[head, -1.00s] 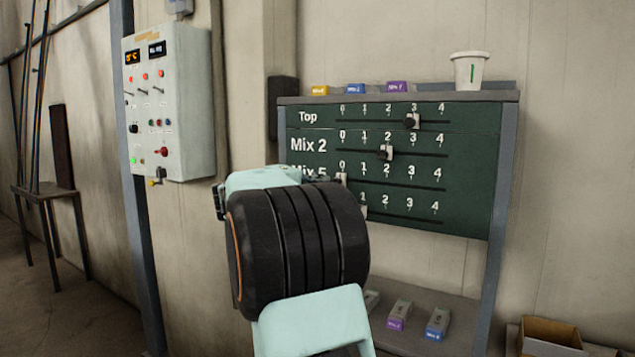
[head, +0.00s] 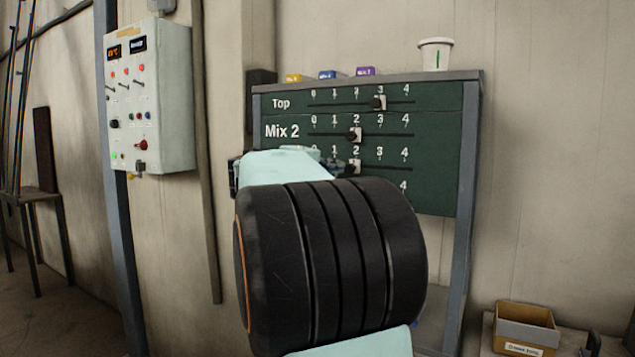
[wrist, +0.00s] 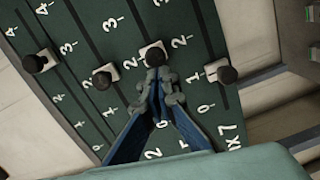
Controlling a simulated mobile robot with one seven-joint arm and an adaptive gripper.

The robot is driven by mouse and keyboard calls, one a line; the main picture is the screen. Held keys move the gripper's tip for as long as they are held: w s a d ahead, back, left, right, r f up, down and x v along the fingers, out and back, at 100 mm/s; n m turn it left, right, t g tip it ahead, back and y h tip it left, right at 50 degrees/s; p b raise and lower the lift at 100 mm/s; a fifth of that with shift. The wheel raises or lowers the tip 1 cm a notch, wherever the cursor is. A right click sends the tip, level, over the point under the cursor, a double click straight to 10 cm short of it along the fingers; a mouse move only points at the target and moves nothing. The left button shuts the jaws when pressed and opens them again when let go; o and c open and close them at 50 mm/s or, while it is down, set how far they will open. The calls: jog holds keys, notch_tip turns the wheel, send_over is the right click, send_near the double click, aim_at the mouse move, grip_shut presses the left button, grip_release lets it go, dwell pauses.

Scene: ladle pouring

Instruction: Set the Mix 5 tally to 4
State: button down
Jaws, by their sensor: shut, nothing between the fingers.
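The green tally board (head: 440,193) has numbered rows with sliding markers, each a black knob on a white block. The Mix 5 marker (head: 355,166) stands at 2; its row label is hidden behind my arm in the head view. The wrist view also shows this marker (wrist: 154,54) beside the 2. My gripper (wrist: 158,80) is shut and empty. Its fingertips are at the low-number side of the Mix 5 knob, touching it or very close. In the head view my wrist covers the lower left of the board.
The Top marker (head: 378,103) is at 3 and the Mix 2 marker (head: 354,134) at 2. A white cup (head: 435,55) and coloured blocks (head: 327,75) stand on the board's top ledge.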

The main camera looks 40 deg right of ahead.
jog(key=s+d+b, duration=0.1)
jog(key=s, duration=0.3)
jog(key=s+d+b, duration=0.2)
jog(key=s, duration=0.1)
jog(key=s+d+b, duration=0.1)
jog(key=s+b, duration=0.1)
jog(key=s, duration=0.2)
jog(key=shift+s+d, duration=0.3)
jog(key=shift+d, duration=0.1)
